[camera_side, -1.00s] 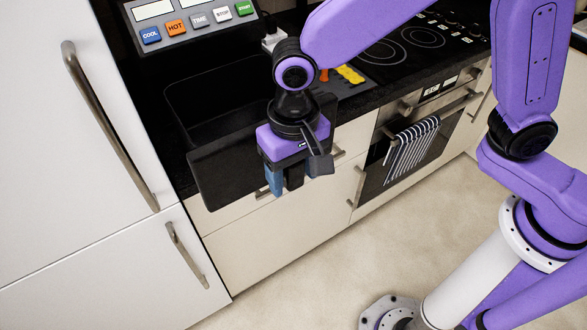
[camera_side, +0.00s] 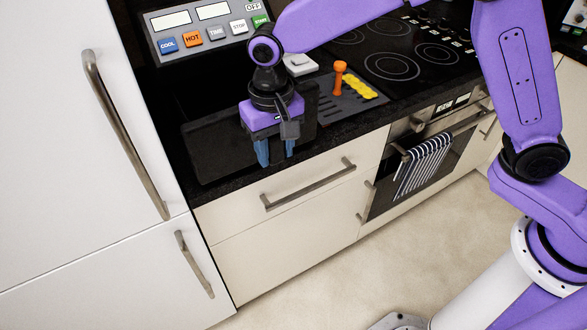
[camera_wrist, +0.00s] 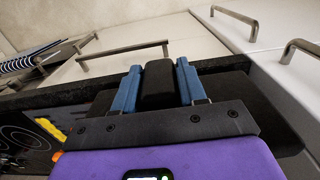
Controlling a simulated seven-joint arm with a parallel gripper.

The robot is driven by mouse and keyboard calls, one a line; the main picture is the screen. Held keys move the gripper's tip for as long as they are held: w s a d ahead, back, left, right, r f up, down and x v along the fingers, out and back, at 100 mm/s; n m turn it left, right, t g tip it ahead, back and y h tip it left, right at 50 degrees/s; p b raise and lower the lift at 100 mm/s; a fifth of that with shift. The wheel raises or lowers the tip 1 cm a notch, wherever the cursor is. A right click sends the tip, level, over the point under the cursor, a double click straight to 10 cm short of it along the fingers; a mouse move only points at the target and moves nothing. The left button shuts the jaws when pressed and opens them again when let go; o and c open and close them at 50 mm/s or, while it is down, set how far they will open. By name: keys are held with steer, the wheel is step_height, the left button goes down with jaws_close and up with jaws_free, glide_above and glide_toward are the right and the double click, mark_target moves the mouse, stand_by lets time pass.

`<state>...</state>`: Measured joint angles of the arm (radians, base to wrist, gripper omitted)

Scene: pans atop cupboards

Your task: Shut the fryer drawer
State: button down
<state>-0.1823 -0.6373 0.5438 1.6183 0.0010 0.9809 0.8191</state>
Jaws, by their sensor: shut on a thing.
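The black fryer drawer (camera_side: 207,150) is at the counter's left end, under the fryer's button panel (camera_side: 206,33). Its flat front stands over the counter top, and its basket no longer shows. Dark shadow behind the front hides whether a gap is left. My gripper (camera_side: 276,158) points down at the right part of this front, its blue fingers on the near side. In the wrist view, the blue fingers of my gripper (camera_wrist: 157,78) are shut on the drawer's black handle (camera_wrist: 158,87), one on each side. In the side view the handle is mostly hidden between them.
White cupboard doors with bar handles (camera_side: 125,140) stand close on the left. A counter drawer handle (camera_side: 308,184) sticks out below my gripper. An orange-handled thing (camera_side: 339,77) and yellow pieces (camera_side: 360,87) lie right, before the hob (camera_side: 392,66). A striped towel (camera_side: 424,165) hangs on the oven.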

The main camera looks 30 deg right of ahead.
steer(key=w, duration=1.5)
steer(key=shift+w, duration=0.35)
steer(key=c, duration=0.7)
jaws_free()
steer(key=shift+s, duration=0.1)
steer(key=shift+r, duration=0.1)
step_height(320, 180, up, 7)
steer(key=shift+r, duration=0.2)
